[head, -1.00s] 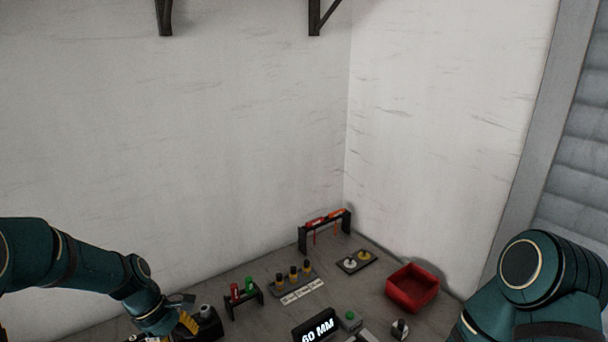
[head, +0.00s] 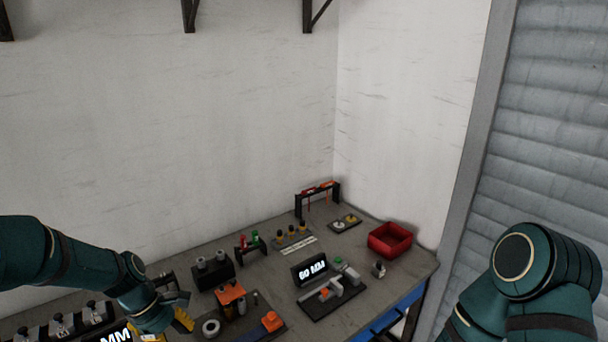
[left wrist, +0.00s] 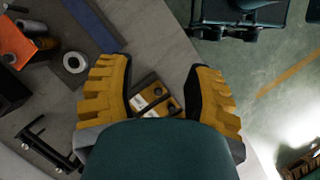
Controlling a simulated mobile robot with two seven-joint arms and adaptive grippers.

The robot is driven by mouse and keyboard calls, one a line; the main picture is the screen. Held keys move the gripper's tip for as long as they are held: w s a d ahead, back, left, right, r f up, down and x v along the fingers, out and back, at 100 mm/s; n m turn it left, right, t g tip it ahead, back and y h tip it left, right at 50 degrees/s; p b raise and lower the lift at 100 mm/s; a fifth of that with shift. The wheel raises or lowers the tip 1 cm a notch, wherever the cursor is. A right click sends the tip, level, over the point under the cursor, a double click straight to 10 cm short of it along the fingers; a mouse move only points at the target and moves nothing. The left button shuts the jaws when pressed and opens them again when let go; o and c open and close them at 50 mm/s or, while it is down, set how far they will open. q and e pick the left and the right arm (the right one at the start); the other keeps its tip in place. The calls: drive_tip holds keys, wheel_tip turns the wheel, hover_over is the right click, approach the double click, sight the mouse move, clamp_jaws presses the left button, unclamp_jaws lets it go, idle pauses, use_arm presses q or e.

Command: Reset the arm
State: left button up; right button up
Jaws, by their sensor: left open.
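My left arm comes in from the left in the head view, and its gripper (head: 182,318) is over the near left part of the workbench. In the left wrist view my left gripper (left wrist: 165,85) has its two yellow ridged fingers wide apart with nothing between them. Two small yellow and black pieces (left wrist: 155,98) lie below, beyond the fingers. My right arm shows at the lower right of the head view, and its gripper is out of the picture.
The workbench (head: 345,235) holds a red bin (head: 390,240), a 60 MM display (head: 310,270), a black rack with grey cylinders (head: 213,270), an orange block fixture (head: 230,292) and a tool stand (head: 318,190). A roller shutter (head: 550,130) stands at the right.

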use_arm(q)
drive_tip(key=d+f+m+b, duration=0.1)
drive_tip(key=d+f+m, duration=0.1)
drive_tip(key=f, duration=0.2)
drive_tip(key=s+d+f+m+b, duration=0.1)
drive_tip(key=d+f+m, duration=0.1)
drive_tip(key=f, duration=0.3)
drive_tip(key=s+d+f+m+y+b, duration=0.1)
drive_tip(key=d+f, duration=0.2)
drive_tip(key=f, duration=0.2)
drive_tip(key=shift+s+f+m+t, duration=0.2)
drive_tip(key=shift+s+m+t, duration=0.05)
drive_tip(key=shift+m+t, duration=0.15)
drive_tip(key=s+d+f+m+t+b, duration=0.2)
drive_tip(key=s+d+f+m+b, duration=0.2)
drive_tip(key=s+d+f+m, duration=0.4)
wheel_tip(320, 180, down, 2)
drive_tip(key=shift+s+d+f+m, duration=0.25)
drive_tip(key=shift+s+d+m, duration=0.25)
drive_tip(key=shift+d, duration=0.3)
use_arm(e)
wheel_tip(320, 180, down, 8)
drive_tip(key=shift+s+a+r, duration=0.2)
drive_tip(key=shift+s+r, duration=0.05)
use_arm(q)
drive_tip(key=shift+c, duration=0.4)
drive_tip(key=shift+a, duration=0.15)
use_arm(e)
drive_tip(key=shift+a, duration=0.15)
